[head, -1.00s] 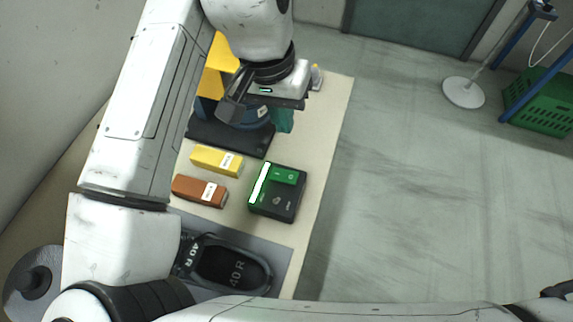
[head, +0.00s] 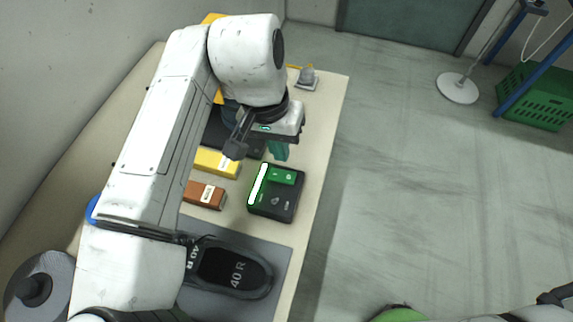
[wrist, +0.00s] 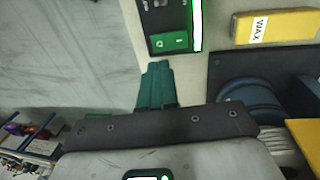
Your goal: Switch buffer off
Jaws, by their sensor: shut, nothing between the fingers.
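A black control box (head: 268,208) lies on the bench, with a green rocker switch (head: 283,176) at its far side and a lit white-green strip (head: 258,184) along its left edge. In the wrist view the green rocker (wrist: 170,41) and the lit strip (wrist: 196,25) show at the top. My gripper (head: 279,151), with teal fingers, is shut and empty. It is just beyond the far edge of the box, near the rocker and apart from it. The fingertips (wrist: 157,68) point towards the rocker in the wrist view. The buffer is mostly hidden behind my arm; its blue part (wrist: 252,98) shows.
A yellow wax box (head: 217,162) and a brown box (head: 205,194) lie left of the control box. A dark shoe (head: 235,272) lies on a grey mat (head: 284,258) at the front.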

